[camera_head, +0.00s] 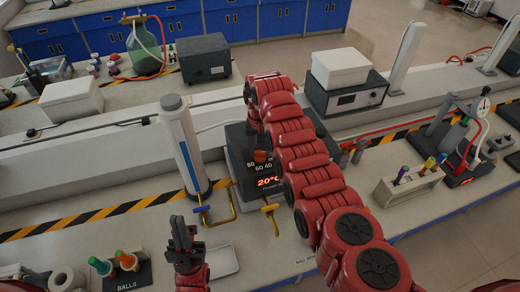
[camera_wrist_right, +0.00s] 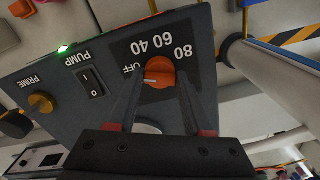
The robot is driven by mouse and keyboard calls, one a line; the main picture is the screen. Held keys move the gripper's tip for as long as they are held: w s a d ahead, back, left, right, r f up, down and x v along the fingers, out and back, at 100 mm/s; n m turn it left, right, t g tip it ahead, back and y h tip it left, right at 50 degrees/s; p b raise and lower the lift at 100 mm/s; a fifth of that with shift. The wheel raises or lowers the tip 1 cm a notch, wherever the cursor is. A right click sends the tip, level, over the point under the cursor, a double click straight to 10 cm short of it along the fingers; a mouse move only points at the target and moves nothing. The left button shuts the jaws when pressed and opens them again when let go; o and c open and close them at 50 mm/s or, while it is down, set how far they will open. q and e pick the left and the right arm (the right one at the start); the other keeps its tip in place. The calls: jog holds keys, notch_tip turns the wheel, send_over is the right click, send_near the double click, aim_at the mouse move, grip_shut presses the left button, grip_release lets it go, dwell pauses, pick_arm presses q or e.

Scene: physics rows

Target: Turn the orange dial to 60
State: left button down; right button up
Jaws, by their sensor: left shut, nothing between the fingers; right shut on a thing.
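The orange dial (camera_wrist_right: 159,72) sits on a black scale plate on the dark control box (camera_head: 240,150), ringed by OFF, 40, 60 and 80. A small white mark shows on its lower-left part in the right wrist view, on the OFF side. My right gripper (camera_wrist_right: 160,88) is shut on the dial, one finger on each side. In the head view the dial (camera_head: 260,156) shows small below my right arm, which hides part of the box. The red display (camera_head: 268,181) reads 20°C. My left gripper (camera_head: 184,236) is shut and empty, low over the bench.
The PUMP switch (camera_wrist_right: 90,82) and a brass PRIME knob (camera_wrist_right: 41,103) are on the same panel. A white cylinder (camera_head: 185,145) stands left of the box, with yellow pipes (camera_head: 235,205) in front. A white tray (camera_head: 223,262) lies beside my left gripper.

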grip_shut()
jog(key=shift+f+m+b, duration=0.2)
jog(key=shift+m+b, duration=0.1)
jog(key=shift+b, duration=0.5)
jog(key=m+b, duration=0.6)
jog(key=b, duration=0.3)
jog(key=shift+a+b, duration=0.1)
jog(key=shift+b, duration=0.3)
jog(key=shift+r+m+b, duration=0.1)
jog(key=shift+m+b, duration=0.2)
jog(key=shift+m, duration=0.8)
jog(key=shift+r+m+b, duration=0.15)
jog(key=shift+m+b, duration=0.15)
jog(key=shift+m, duration=0.6)
jog(key=m, duration=0.3)
jog(key=shift+r+m+p, duration=0.1)
jog(key=shift+m+p, duration=0.2)
jog(key=shift+p, duration=0.1)
jog(key=shift+w+m+p, duration=0.1)
jog(key=shift+m+p, duration=0.25)
jog(key=shift+m, duration=1.35)
